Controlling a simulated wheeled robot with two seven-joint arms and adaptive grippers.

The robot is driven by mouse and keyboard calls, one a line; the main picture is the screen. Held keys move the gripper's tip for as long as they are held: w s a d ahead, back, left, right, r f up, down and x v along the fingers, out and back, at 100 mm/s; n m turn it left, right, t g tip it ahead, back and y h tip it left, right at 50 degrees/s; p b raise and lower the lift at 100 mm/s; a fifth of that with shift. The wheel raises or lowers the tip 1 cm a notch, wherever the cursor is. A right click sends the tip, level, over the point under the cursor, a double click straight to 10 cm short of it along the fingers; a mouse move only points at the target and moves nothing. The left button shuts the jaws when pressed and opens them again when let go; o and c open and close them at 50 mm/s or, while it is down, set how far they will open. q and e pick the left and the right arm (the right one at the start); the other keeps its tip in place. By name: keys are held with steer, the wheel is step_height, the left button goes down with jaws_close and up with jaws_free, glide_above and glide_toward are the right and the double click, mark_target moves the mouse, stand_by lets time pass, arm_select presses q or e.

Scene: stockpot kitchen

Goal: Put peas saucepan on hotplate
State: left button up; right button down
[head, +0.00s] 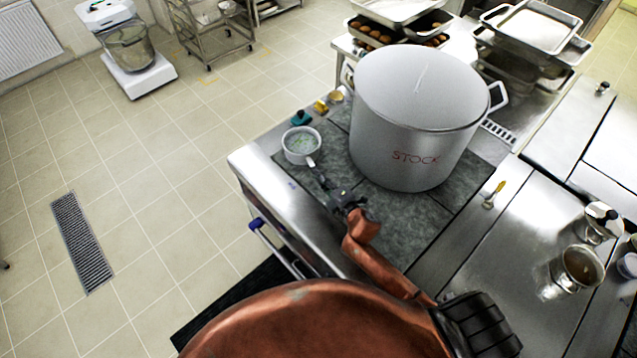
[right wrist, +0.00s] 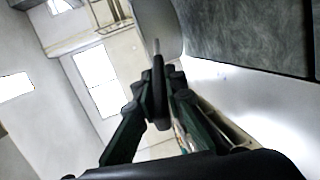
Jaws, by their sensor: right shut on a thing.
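The peas saucepan (head: 301,144) is a small pale pan with green contents, at the left edge of the dark hotplate (head: 396,222) in the head view. Its handle points toward my right gripper (head: 337,195), which is shut on the handle. In the right wrist view the dark handle (right wrist: 158,85) stands between the fingers of the right gripper (right wrist: 158,95). The pan looks level; I cannot tell whether its base touches the surface. My left gripper is not in view.
A large steel stockpot (head: 412,120) marked STOCK covers much of the hotplate, right of the saucepan. Small coloured items (head: 301,118) lie behind the saucepan. A yellow-handled utensil (head: 494,194) and a metal pot (head: 577,268) are at right. Bare hotplate shows in front of the stockpot.

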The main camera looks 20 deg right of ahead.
steer(key=shift+w+a+f, duration=0.1)
steer(key=shift+f, duration=0.65)
steer(key=shift+w+a+f, duration=0.1)
steer(key=shift+f, duration=0.75)
steer(key=c, duration=2)
jaws_free()
steer(key=shift+s+d+f, duration=0.1)
steer(key=shift+f, duration=0.1)
steer(key=shift+r, duration=0.2)
steer(key=shift+s, duration=0.35)
steer(key=v, duration=1.1)
steer(key=shift+s+r+b, duration=0.1)
steer(key=shift+b, duration=0.2)
